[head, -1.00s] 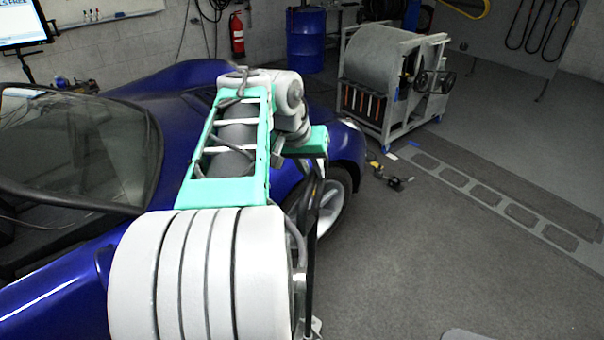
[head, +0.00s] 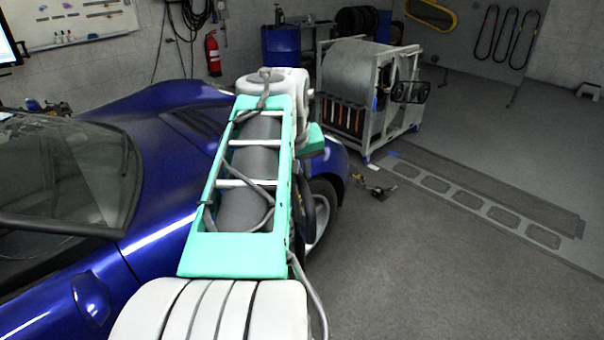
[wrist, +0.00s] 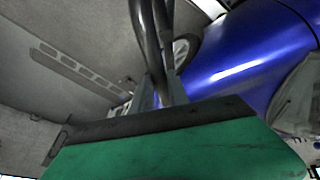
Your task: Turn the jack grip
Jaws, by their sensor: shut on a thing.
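My gripper (wrist: 160,92) shows in the wrist view beyond the green wrist housing and its dark bar. Its grey fingers are closed around a dark bar, which I take for the jack grip (wrist: 148,42). The bar runs up to the top edge of the picture. Where the fingers meet it is partly hidden by the housing. In the head view my green and white arm reaches forward beside the blue car (head: 165,150) and hides the gripper. The jack's body cannot be made out in either view.
The car's front wheel (head: 322,215) is just beyond my arm. A wheeled metal cart (head: 365,95) stands at the back. Small tools (head: 375,188) and a flat ladder-like track (head: 470,202) lie on the floor.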

